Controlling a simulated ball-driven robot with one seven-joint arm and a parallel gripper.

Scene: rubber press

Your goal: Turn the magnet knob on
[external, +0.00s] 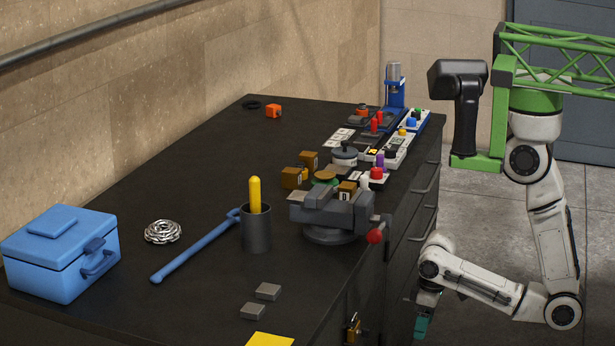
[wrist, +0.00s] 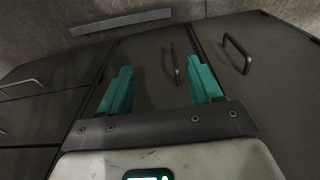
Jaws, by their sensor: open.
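Several small control panels with coloured knobs stand at the far right of the bench. They include a white panel (external: 397,152) and a blue-edged panel (external: 415,118). I cannot tell which part is the magnet knob; labels are too small to read. My gripper (external: 422,326) hangs low beside the bench's front, below the top and well away from the panels. In the wrist view, its teal fingers (wrist: 163,82) are spread apart with nothing between them. They face grey cabinet doors, and no knob shows there.
Cabinet handles (wrist: 238,54) jut out near my gripper. A padlock (external: 353,330) hangs on the front.

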